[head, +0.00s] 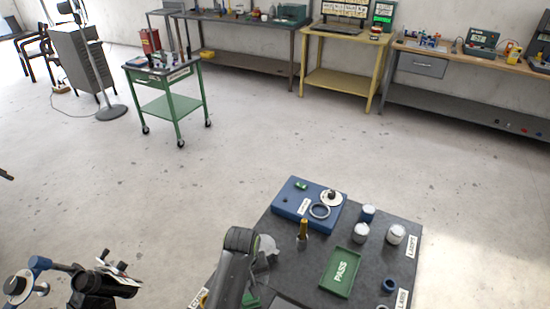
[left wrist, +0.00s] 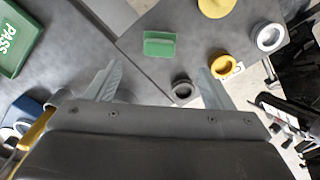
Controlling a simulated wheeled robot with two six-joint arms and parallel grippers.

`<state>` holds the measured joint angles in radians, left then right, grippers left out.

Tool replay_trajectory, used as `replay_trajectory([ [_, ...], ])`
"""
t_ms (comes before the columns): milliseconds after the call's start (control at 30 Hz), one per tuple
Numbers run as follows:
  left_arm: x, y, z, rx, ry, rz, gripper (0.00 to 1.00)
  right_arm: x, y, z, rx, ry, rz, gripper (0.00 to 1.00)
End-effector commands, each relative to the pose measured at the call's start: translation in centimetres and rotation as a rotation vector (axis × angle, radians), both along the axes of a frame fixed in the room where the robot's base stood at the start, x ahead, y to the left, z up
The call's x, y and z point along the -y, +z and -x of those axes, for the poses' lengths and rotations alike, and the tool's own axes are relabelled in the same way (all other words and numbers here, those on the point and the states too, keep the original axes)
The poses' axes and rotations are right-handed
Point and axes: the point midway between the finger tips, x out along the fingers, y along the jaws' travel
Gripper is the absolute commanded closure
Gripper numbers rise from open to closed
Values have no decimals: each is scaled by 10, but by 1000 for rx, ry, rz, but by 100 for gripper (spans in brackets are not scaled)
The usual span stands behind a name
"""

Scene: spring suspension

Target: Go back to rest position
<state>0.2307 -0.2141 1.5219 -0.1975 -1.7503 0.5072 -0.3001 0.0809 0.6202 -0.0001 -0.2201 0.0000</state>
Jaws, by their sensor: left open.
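My left gripper (head: 266,250) is at the near left part of the dark worktable (head: 290,270), its pale fingers partly hidden by my arm. In the left wrist view my left gripper (left wrist: 157,82) has its two grey fingers spread wide, with nothing between them. A green block (left wrist: 160,44) lies on the grey surface beyond the fingers, apart from them. A yellow ring (left wrist: 223,67) and a dark ring (left wrist: 182,89) show near the right finger. My right gripper is not in view.
The worktable holds a green PASS tray (head: 340,271), a blue fixture box (head: 291,203), a brass post (head: 303,229) and white-topped cylinders (head: 396,234). A green cart (head: 170,98) and a yellow bench (head: 335,78) stand farther back. The floor between is clear.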

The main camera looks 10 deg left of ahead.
Motion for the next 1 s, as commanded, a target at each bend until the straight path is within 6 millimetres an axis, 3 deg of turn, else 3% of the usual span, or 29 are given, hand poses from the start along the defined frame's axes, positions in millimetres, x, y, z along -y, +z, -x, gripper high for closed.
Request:
replay_trajectory([
  [133,-8,-2,6,8,-1,-2,24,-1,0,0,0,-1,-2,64],
  [267,-39,-7,30,42,-10,-13,24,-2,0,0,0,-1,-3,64],
  [500,-116,6,111,155,-103,-84,24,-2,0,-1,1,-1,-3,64],
  [600,-137,21,140,194,-158,-117,24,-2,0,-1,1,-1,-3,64],
  [1000,-168,71,209,275,-330,-205,24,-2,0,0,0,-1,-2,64],
])
